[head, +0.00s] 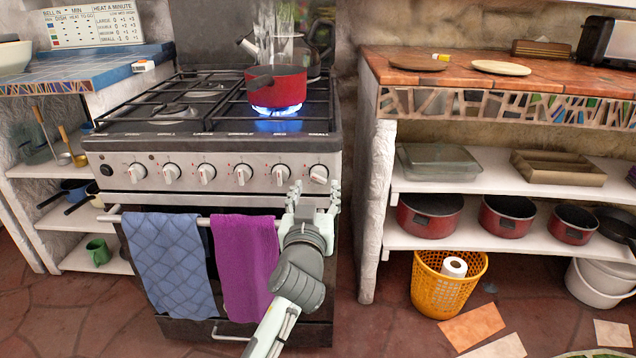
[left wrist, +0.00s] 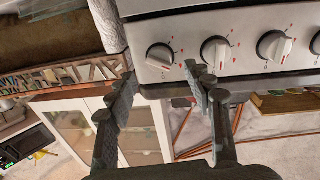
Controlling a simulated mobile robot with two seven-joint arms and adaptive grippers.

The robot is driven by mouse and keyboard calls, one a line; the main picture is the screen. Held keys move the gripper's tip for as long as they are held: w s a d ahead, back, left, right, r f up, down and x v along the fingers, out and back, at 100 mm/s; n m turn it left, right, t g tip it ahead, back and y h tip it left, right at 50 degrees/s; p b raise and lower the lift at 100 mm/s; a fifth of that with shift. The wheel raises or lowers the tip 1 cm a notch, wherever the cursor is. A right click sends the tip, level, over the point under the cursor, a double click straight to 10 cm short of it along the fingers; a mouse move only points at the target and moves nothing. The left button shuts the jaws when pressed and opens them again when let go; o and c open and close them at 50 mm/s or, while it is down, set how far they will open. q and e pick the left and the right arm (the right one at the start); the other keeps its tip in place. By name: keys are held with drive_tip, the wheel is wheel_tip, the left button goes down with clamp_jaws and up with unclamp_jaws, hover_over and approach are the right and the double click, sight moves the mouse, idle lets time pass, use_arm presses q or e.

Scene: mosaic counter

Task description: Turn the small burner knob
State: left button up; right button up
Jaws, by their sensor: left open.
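The stove front (head: 222,160) carries a row of several white-and-steel knobs. The rightmost knob (head: 318,173) has its white grip tilted from upright, while the knob (head: 281,175) to its left is nearer upright. The labels above the knobs are too small to read surely. My left gripper (head: 316,190) is open just in front of the rightmost knob, its fingertips apart on either side of it. In the left wrist view, seen upside down, that knob (left wrist: 160,57) shows beyond and between the open fingertips (left wrist: 160,80). Contact cannot be told. My right gripper is out of view.
A red pot (head: 276,88) steams over a lit blue flame (head: 275,109). A blue towel (head: 168,262) and a purple towel (head: 246,265) hang on the oven rail (head: 198,221) below the knobs. Shelves with red pots (head: 430,214) stand to the right.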

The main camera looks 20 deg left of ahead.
sight(318, 179)
use_arm(q)
drive_tip(key=shift+x, duration=2.1)
drive_tip(key=shift+f, duration=0.1)
drive_tip(key=c, duration=1.2)
